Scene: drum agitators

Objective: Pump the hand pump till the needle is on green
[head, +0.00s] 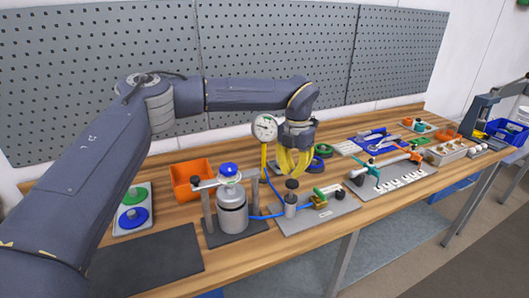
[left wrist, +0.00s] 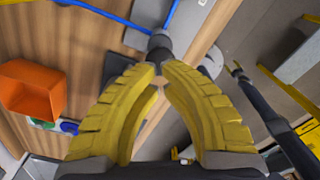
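The hand pump (head: 290,201) is a small grey cylinder with a black knob (head: 291,184), on a grey plate on the bench. The round white gauge (head: 265,127) stands on a yellow post behind it; its needle and any green zone are too small to read. My left gripper (head: 294,174) has yellow ribbed fingers pointing down just above the knob. In the left wrist view its fingertips (left wrist: 160,72) nearly meet with nothing visible held between them, and the black knob (left wrist: 159,43) lies just beyond the tips. I cannot tell whether they touch.
A grey metal vessel (head: 232,212) with a blue cap stands left of the pump, joined by a blue hose. An orange bin (head: 192,180) is behind it. A green-handled valve (head: 327,190) sits right of the pump. A dark mat (head: 150,262) lies clear at front left.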

